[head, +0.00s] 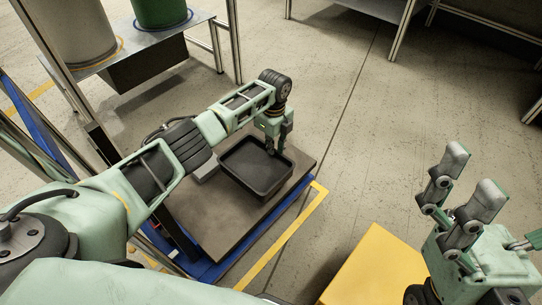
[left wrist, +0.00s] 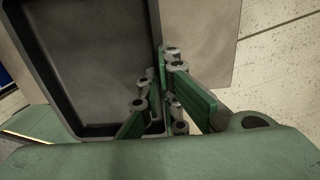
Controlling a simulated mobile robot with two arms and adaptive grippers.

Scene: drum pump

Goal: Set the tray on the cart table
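The black rectangular tray (head: 252,182) is level over the brown cart table (head: 205,225) in the head view, at its far right part. It looks empty. I cannot tell whether its underside touches the top. My left gripper (head: 275,146) reaches down at the tray's far right rim. In the left wrist view its fingers (left wrist: 157,82) straddle the wall of the tray (left wrist: 85,60), one inside and one outside, and look closed on it. My right gripper (head: 485,208) is open and empty at the right, with its fingers pointing up, away from the tray.
A light grey object (head: 207,167) lies beside the tray's left corner. A yellow block-like surface (head: 372,268) stands at the front. A raised shelf with a green drum (head: 160,12) and a beige drum (head: 75,32) is at the back left.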

